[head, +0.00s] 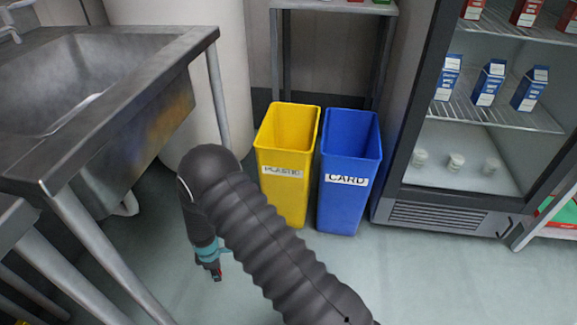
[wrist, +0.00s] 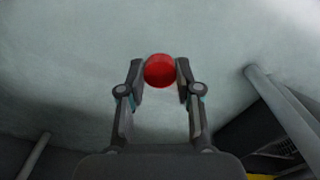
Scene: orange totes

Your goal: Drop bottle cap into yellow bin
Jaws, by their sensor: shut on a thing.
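The red bottle cap (wrist: 160,71) sits between the fingertips of my gripper (wrist: 160,80) in the wrist view, above the grey floor. The gripper is shut on it. In the head view my gripper (head: 216,275) hangs low, left of the bins and in front of the sink, with a small bit of red at its tip. The yellow bin (head: 283,172), labelled PLASTIC, stands on the floor behind and to the right of the gripper. It is open at the top. A bit of yellow shows at the lower right edge of the wrist view.
A blue bin (head: 347,180) labelled CARD stands right beside the yellow one. A steel sink (head: 60,125) with legs is at the left. A fridge (head: 455,205) with cartons stands at the right. A metal stand (head: 335,4) is behind the bins. The floor in front is clear.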

